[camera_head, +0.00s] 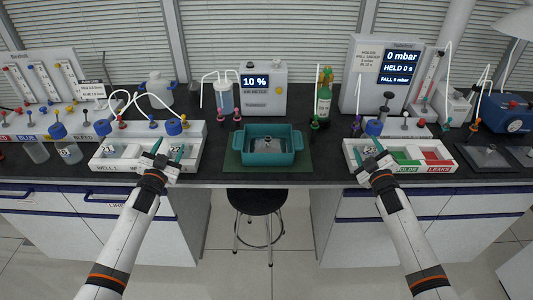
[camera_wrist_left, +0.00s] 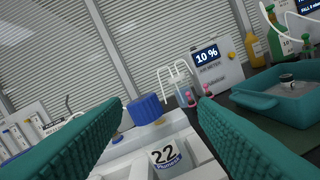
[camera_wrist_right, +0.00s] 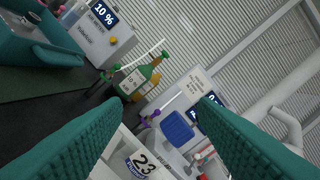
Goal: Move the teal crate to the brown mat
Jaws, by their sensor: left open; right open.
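The teal crate (camera_head: 268,158) sits on a dark green mat (camera_head: 233,163) at the middle of the black bench. A small grey-and-dark object lies inside it. The crate also shows at the right of the left wrist view (camera_wrist_left: 275,103) and at the upper left of the right wrist view (camera_wrist_right: 45,50). I see no brown mat. My left gripper (camera_head: 168,150) is open, left of the crate, over the white WELL tray. A blue-capped bottle marked 22 (camera_wrist_left: 165,155) shows between its fingers. My right gripper (camera_head: 366,152) is open, right of the crate, with a bottle marked 23 (camera_wrist_right: 142,163) between its fingers.
A white WELL tray (camera_head: 112,163) stands left of the crate and a HOLDS/LEAKS tray (camera_head: 440,168) right of it. An air meter (camera_head: 264,88) and a green bottle (camera_head: 323,103) stand behind. A dark stool (camera_head: 257,201) is below the bench front.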

